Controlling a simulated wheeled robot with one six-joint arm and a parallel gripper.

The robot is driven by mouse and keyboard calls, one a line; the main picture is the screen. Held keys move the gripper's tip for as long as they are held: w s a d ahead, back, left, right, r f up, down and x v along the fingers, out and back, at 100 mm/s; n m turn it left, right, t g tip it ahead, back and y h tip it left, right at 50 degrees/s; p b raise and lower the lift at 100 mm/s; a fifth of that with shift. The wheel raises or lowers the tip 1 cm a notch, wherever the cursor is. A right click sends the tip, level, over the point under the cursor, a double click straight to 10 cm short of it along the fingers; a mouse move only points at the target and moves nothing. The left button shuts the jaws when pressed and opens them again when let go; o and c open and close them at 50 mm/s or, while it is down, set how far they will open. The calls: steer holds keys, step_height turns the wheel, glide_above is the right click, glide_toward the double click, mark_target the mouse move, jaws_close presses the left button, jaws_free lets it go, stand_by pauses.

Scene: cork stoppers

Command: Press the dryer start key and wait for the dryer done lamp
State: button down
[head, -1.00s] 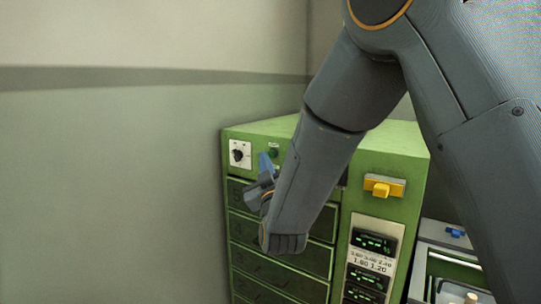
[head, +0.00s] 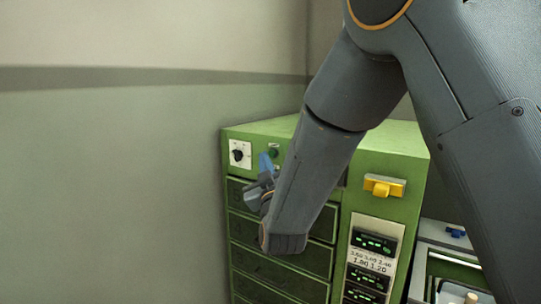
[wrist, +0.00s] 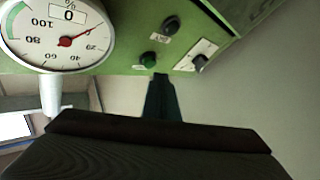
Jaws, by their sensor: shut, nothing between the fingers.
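The green dryer cabinet (head: 395,208) stands ahead, with a dark row of drawers below its top panel. A round green key or lamp (wrist: 148,59) and a dark round one (wrist: 170,25) sit on that panel; their labels are too small to read. The green one also shows in the head view (head: 273,152); the dark one is hidden there behind my arm. My gripper (wrist: 160,77) is shut and empty, its tips just beside the green round part in the wrist picture. I cannot tell whether they touch it. It also shows in the head view (head: 265,160).
A dark knob on a white plate (head: 239,154) is left of my gripper. A round percent gauge (wrist: 65,28) has a red needle near 20. A yellow handle (head: 383,187) and green displays (head: 373,242) are at right. Bare wall is left.

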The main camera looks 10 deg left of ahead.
steer(key=shift+w+d, duration=0.2)
steer(key=shift+w, duration=0.2)
steer(key=shift+w+d+b, duration=0.15)
steer(key=shift+w+b, duration=0.25)
steer(key=shift+b, duration=0.05)
stand_by(0.8)
steer(key=shift+s, duration=0.1)
steer(key=shift+s+a, duration=0.3)
steer(key=shift+s, duration=0.4)
steer(key=s, duration=0.1)
steer(key=s+a, duration=0.1)
steer(key=s, duration=0.1)
steer(key=s+a, duration=0.1)
steer(key=shift+s, duration=0.3)
stand_by(0.3)
stand_by(0.5)
